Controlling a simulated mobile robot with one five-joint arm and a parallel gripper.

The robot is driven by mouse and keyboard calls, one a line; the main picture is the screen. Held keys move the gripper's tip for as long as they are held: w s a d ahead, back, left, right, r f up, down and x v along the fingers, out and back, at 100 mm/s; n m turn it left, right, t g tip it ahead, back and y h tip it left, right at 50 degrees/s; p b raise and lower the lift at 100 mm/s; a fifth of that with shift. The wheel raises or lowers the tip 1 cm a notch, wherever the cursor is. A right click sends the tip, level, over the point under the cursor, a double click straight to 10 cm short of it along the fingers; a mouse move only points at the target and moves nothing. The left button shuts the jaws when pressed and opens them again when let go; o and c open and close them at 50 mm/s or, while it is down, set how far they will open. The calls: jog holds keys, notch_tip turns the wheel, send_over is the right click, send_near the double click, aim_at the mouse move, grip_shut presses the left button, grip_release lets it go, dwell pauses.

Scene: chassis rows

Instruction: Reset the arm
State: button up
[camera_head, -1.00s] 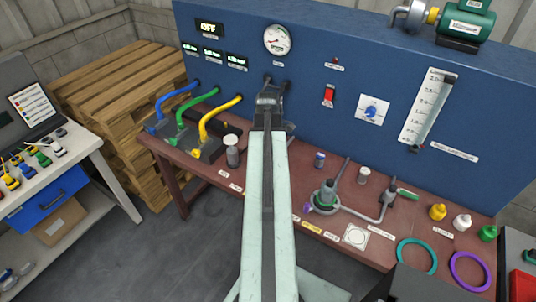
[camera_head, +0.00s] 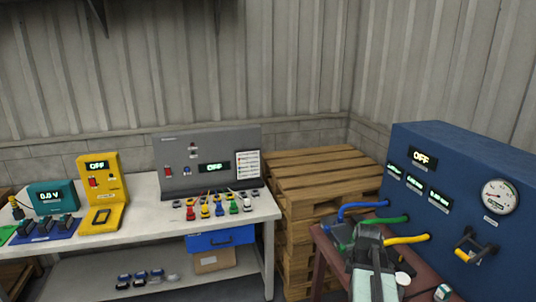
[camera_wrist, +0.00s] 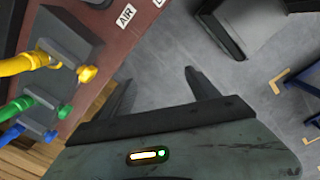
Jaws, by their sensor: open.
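My arm shows at the lower right of the head view, with my gripper (camera_head: 368,238) at its top end, in front of the blue, green and yellow hoses. The jaws are hard to make out there. In the wrist view my gripper (camera_wrist: 160,78) is open, its two dark fingers apart with only grey floor between them. It holds nothing. The hose fittings and the edge of the red-brown bench (camera_wrist: 120,48) lie to the left of the fingers in that view.
The blue panel (camera_head: 455,165) with a round gauge (camera_head: 500,197) stands at right, behind the bench. Wooden pallets (camera_head: 320,170) are stacked at the centre. A white bench (camera_head: 140,228) with a grey box (camera_head: 205,150) and a yellow device (camera_head: 100,185) stands at left.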

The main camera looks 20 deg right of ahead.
jog(key=w+a+m, duration=0.2)
jog(key=a+m, duration=0.3)
jog(key=a, duration=1.1)
jog(key=w+a+m, duration=0.2)
jog(key=a+m, duration=0.3)
jog(key=a, duration=1)
jog(key=shift+w+a+m, duration=0.25)
jog(key=shift+a+m, duration=0.15)
jog(key=shift+c, duration=0.3)
